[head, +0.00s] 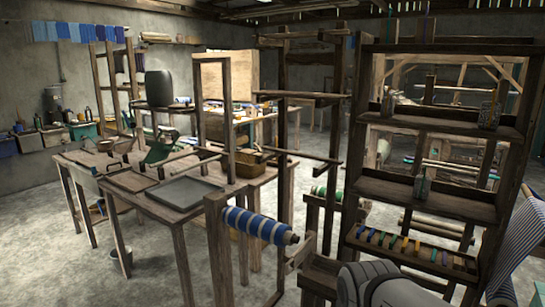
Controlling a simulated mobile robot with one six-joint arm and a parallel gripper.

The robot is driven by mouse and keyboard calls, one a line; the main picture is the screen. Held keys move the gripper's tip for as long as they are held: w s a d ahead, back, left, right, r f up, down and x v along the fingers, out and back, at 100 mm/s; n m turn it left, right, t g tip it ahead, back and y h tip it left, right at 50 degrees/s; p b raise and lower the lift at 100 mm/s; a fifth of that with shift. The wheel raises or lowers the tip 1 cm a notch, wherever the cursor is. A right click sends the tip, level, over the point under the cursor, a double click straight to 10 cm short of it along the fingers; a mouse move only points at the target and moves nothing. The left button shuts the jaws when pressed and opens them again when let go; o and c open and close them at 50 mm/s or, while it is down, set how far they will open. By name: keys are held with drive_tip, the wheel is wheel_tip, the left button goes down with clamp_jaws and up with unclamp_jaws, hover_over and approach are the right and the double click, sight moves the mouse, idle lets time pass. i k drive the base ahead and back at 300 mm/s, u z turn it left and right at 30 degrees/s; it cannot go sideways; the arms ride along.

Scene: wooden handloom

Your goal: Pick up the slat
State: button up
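I cannot tell for certain which piece is the slat. Several thin wooden bars show in the head view. One flat bar (302,155) runs level across the upright posts in the middle, and another (300,95) crosses them higher up. A thin bar (194,165) also shows over the worktable at the left, beside a small upright frame. My gripper is not in view, so its distance to any of these bars does not show.
A wooden worktable (118,190) with a dark tray (184,193) stands at left. A blue-and-white striped roll (254,224) on a post is in front. A tall shelf rack (426,199) fills the right. Bare concrete floor (60,270) is open at lower left.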

sight(328, 160)
drive_tip(key=u, duration=1.8)
drive_tip(key=i, duration=2.45)
drive_tip(key=z, duration=3.15)
drive_tip(key=i, duration=0.95)
drive_tip(key=u, duration=0.1)
